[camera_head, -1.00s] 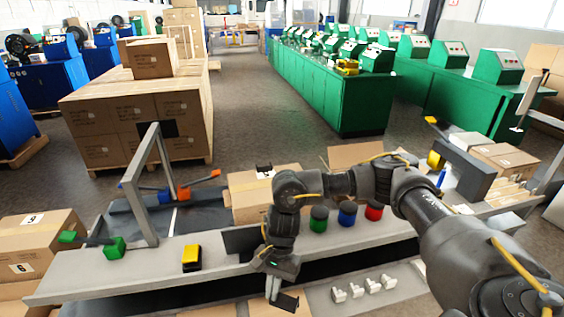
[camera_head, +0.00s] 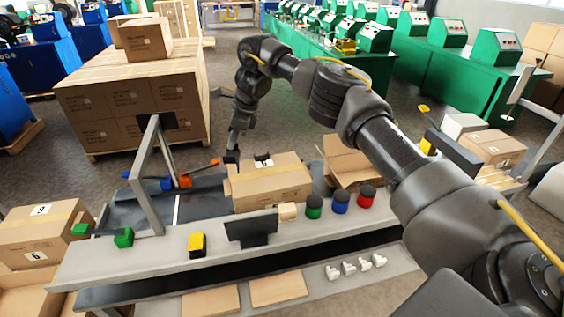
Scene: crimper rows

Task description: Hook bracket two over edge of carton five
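A closed brown carton (camera_head: 272,186) stands on the conveyor in the middle; its white top label is too small to read surely. A small black piece (camera_head: 263,157) sits at its far top edge. My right gripper (camera_head: 232,158) points down at the carton's left far corner. Its fingertips are small and dark, so I cannot tell whether they hold a bracket or touch the carton. Several small white pieces (camera_head: 349,268), possibly brackets, lie in a row on the lower shelf; no numbers show on them. My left gripper is out of view.
An open carton (camera_head: 352,162) stands right of the closed one. Green, blue (camera_head: 341,202) and red buttons, a dark screen (camera_head: 250,230) and a yellow-black box (camera_head: 197,245) line the front ledge. A grey frame (camera_head: 150,180) rises at left. Numbered cartons (camera_head: 38,232) stand far left.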

